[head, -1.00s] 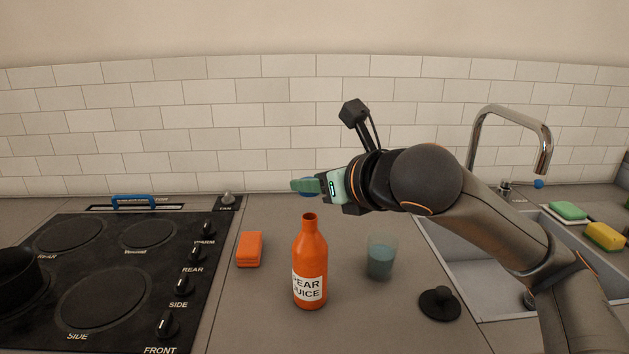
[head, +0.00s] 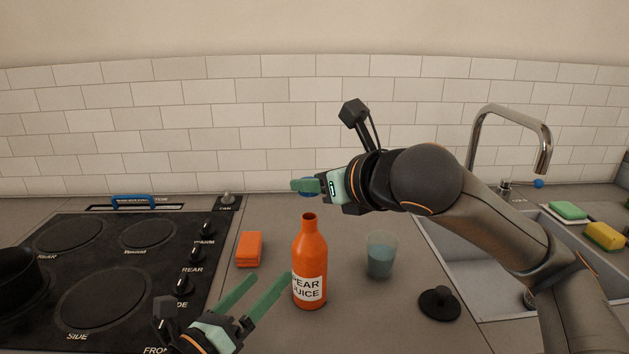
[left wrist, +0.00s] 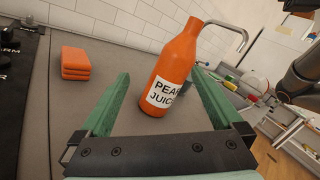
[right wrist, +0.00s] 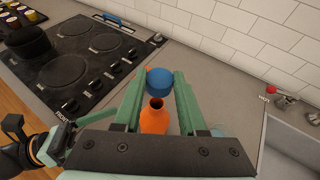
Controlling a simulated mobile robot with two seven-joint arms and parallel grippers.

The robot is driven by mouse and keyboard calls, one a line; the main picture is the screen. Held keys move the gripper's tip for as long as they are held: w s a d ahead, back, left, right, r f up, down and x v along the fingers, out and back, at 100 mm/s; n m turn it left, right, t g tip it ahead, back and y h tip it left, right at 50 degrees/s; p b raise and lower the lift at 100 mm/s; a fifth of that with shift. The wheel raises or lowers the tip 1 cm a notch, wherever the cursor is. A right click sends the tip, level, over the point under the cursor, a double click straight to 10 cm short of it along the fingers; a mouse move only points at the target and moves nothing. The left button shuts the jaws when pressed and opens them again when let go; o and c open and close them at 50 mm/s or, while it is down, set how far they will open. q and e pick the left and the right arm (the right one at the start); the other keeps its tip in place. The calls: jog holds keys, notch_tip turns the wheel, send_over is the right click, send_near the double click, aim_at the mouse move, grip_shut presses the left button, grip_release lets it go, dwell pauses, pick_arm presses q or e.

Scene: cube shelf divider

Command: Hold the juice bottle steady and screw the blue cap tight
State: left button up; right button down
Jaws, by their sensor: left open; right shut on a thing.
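The orange juice bottle (head: 310,258) stands upright and uncapped on the counter, its label reading "PEAR JUICE". My right gripper (head: 306,186) is shut on the blue cap (right wrist: 158,79) and holds it above the bottle's open mouth, apart from it. In the head view the fingers hide most of the cap. My left gripper (head: 262,288) is open and empty, low and to the left of the bottle, with its fingers pointing toward it. In the left wrist view the bottle (left wrist: 174,75) shows beyond the fingertips, nearer the right finger.
An orange block stack (head: 249,249) lies left of the bottle. A glass of bluish liquid (head: 381,256) and a black round lid-like object (head: 439,303) stand to its right. The stove (head: 105,270) is at the left, the sink (head: 470,277) at the right.

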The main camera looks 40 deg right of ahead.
pick_arm(q)
jog(key=f+m+g, duration=0.1)
jog(key=m, duration=0.1)
jog(key=s+d+f+m+g, duration=0.1)
jog(key=m, duration=0.1)
jog(key=f+m, duration=0.2)
jog(key=m, duration=0.1)
jog(key=shift+s+d+f+g+y, duration=0.1)
jog(key=shift+s+d+g+y, duration=0.15)
jog(key=shift+g+y, duration=0.15)
jog(key=shift+d+f, duration=0.1)
jog(key=x, duration=0.9)
jog(key=shift+w+d, duration=0.15)
jog(key=shift+d, duration=0.15)
jog(key=shift+c, duration=0.2)
jog(key=c, duration=1.2)
jog(key=shift+f, duration=0.25)
pick_arm(e)
jog(key=shift+f, duration=0.1)
